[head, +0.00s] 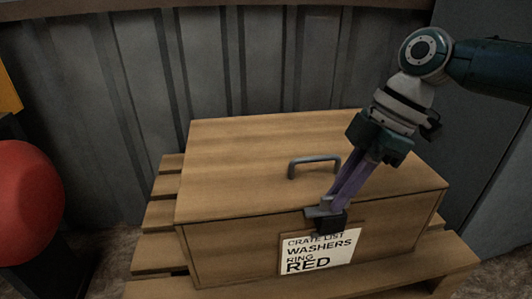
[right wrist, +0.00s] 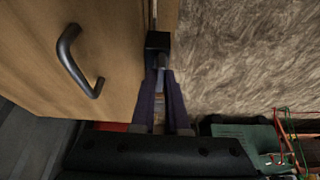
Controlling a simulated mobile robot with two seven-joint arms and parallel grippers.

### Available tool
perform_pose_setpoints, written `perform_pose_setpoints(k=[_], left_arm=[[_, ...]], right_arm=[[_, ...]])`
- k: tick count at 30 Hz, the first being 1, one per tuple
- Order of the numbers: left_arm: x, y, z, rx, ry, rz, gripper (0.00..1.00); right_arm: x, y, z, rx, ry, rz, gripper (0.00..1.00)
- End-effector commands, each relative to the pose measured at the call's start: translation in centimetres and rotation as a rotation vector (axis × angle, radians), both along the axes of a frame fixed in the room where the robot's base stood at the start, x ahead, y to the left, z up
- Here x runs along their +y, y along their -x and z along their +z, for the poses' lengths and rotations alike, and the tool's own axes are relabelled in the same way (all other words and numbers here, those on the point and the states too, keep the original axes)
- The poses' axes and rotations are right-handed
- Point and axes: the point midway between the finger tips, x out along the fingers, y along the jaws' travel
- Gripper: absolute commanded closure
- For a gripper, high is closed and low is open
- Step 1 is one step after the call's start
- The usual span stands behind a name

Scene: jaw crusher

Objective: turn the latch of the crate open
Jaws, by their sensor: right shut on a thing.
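The wooden crate (head: 225,215) stands with its lid closed and a dark metal handle (head: 314,164) on top. The handle also shows in the right wrist view (right wrist: 75,62). A dark latch (head: 318,212) sits at the lid's front edge, just above the label; the right wrist view shows it as a dark block (right wrist: 158,42). My right gripper (head: 332,208) reaches down from the upper right with its purple fingers shut on the latch. The fingertips partly hide the latch, so its exact angle is hard to tell. My left gripper is not in view.
A white label (head: 318,252) reads "CRATE LIST WASHERS RING RED". The crate rests on a slatted wooden pallet (head: 158,238). A corrugated metal wall (head: 90,110) stands behind. A large red rounded object (head: 30,200) is at the left edge.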

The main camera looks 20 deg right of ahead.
Motion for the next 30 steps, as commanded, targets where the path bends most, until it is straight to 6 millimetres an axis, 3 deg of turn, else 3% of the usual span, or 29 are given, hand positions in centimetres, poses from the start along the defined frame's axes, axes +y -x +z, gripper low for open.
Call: perform_pose_setpoints(k=[20, 21, 28, 30], left_arm=[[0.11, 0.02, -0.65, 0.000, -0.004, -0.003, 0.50], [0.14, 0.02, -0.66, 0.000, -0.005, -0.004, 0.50], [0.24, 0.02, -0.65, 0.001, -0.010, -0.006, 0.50], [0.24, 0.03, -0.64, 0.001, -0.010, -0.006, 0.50]], right_arm=[[-0.11, 0.05, -0.16, 0.003, 0.005, 0.060, 1.00], [-0.10, 0.06, -0.17, 0.003, 0.005, 0.060, 0.84], [-0.07, 0.01, -0.09, 0.002, 0.004, 0.059, 0.58], [-0.06, 0.00, -0.08, 0.001, 0.003, 0.059, 0.57]])
